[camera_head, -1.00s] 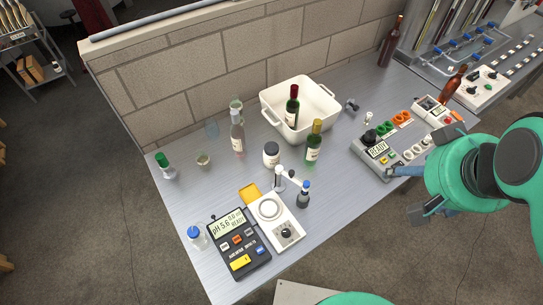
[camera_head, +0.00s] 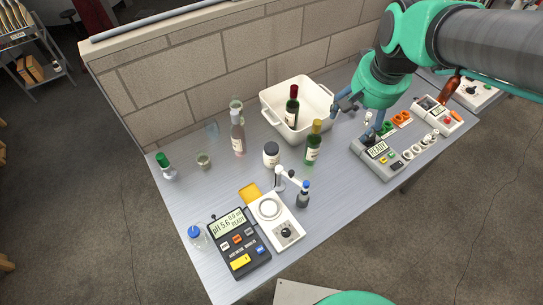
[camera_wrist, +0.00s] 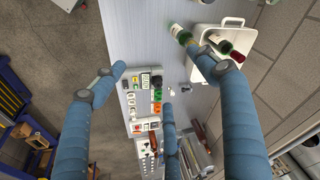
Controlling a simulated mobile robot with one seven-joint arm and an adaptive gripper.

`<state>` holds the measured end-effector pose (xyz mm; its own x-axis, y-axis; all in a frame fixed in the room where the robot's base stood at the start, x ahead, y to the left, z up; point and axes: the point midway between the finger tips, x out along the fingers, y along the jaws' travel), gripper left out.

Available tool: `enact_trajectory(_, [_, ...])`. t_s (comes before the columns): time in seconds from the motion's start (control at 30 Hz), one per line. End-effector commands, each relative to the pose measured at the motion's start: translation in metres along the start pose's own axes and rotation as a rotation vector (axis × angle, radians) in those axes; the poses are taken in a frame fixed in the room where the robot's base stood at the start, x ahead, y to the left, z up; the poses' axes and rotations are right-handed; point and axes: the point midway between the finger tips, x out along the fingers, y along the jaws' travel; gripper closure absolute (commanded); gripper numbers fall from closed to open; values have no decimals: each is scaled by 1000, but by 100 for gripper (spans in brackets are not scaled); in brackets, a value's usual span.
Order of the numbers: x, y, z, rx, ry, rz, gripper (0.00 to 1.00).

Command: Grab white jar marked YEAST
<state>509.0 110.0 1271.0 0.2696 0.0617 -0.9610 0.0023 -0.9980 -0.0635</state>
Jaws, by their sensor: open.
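A white jar with a dark lid (camera_head: 271,155) stands upright in the middle of the table in the head view. Its label is too small to read. My gripper (camera_head: 357,114) is open and empty above the table, right of the white tub and well to the right of the jar. In the wrist view my gripper's blue fingers (camera_wrist: 163,75) are spread wide with nothing between them. I do not see the jar in the wrist view.
A white stand with a swing arm (camera_head: 276,222) and a pH meter (camera_head: 237,244) are in front. A READY device (camera_head: 375,155) is at right.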

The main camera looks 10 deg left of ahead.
Motion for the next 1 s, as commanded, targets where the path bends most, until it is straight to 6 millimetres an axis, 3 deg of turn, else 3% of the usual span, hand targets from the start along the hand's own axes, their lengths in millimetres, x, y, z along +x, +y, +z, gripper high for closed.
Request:
enact_trajectory(0.2, [53,-45,-32,0,-67,1,27])
enact_trajectory(0.47, [125,-102,-54,1,-138,11,27])
enact_trajectory(0.8, [232,-176,-55,4,-226,40,27])
enact_trajectory(1.0, [281,-207,-46,5,-260,58,27])
